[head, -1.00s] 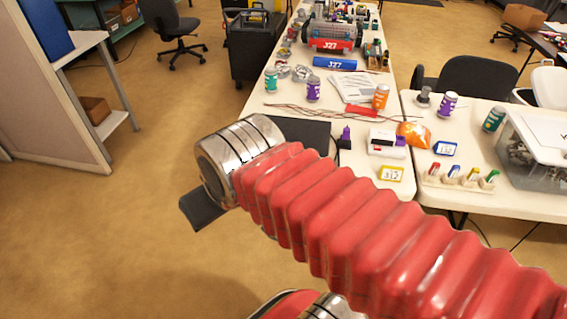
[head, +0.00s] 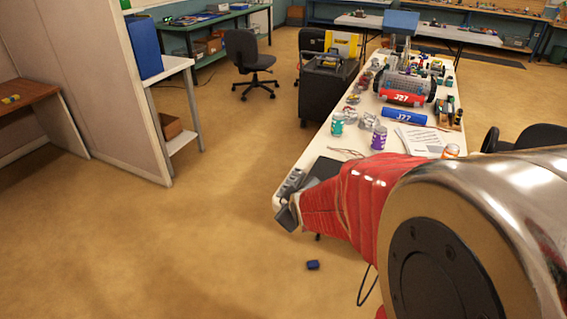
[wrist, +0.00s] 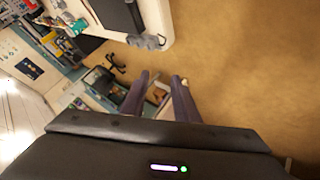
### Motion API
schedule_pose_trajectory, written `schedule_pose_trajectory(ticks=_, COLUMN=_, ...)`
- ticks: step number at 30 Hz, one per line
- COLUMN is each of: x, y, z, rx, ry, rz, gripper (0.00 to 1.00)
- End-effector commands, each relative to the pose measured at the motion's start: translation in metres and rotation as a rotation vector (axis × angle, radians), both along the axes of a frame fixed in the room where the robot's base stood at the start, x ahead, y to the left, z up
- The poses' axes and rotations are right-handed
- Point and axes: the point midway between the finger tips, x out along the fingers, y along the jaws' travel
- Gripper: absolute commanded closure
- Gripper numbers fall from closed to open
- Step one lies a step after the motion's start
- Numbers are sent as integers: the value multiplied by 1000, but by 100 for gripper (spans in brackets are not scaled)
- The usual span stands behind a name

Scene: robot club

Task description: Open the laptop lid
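The laptop is a flat dark slab (head: 325,168) with its lid down, near the close end of the long white table (head: 300,160). My arm hides part of it in the head view. In the wrist view the dark slab (wrist: 120,14) shows at the top, cut off by the frame. My gripper (wrist: 160,78) has its two fingers apart with nothing between them. In the head view its dark end is by the table's near corner, apparently just short of the laptop; whether it touches anything is unclear.
A small grey object (head: 291,183) lies at the table's near corner. Cans (head: 378,138), papers (head: 420,140) and a wheeled robot (head: 405,86) stand farther along. A small dark blue item (head: 313,265) lies on the floor. The floor to the left is open.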

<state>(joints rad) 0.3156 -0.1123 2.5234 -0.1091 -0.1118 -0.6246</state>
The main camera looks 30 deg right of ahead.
Motion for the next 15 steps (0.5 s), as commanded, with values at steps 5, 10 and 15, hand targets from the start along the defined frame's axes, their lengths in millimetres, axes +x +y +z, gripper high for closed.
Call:
schedule_pose_trajectory(ticks=5, x=12, y=-31, z=-30, rx=-102, ry=-28, rz=44, gripper=72)
schedule_pose_trajectory(ticks=10, x=19, y=-58, z=-54, rx=-203, ry=-60, rz=85, gripper=72)
schedule_pose_trajectory(ticks=15, x=19, y=-82, z=-78, rx=-304, ry=-90, rz=119, gripper=72)
